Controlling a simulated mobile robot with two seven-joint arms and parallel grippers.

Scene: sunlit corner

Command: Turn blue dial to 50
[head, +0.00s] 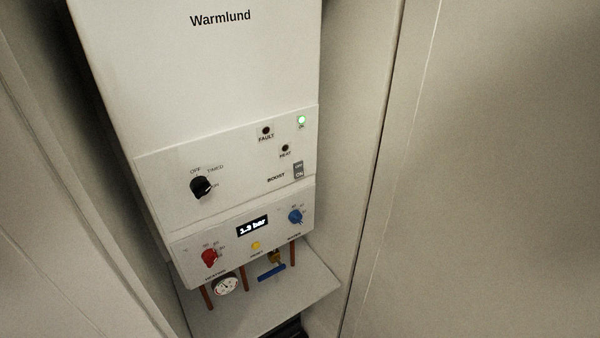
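The blue dial (295,216) sits at the right of the lower control panel on the white Warmlund boiler (215,70). Small scale numbers surround it, too small to read, and I cannot tell where its pointer stands. A red dial (210,257) is at the lower left of the same panel. Between them are a display (252,226) reading 1.3 bar and a yellow button (255,245). Neither of my grippers is in the head view.
A black selector knob (201,187) and a boost switch (298,170) are on the panel above. A green light (301,120) is lit. Below hang copper pipes, a round gauge (226,285) and a blue valve lever (271,272). Pale walls stand close on both sides.

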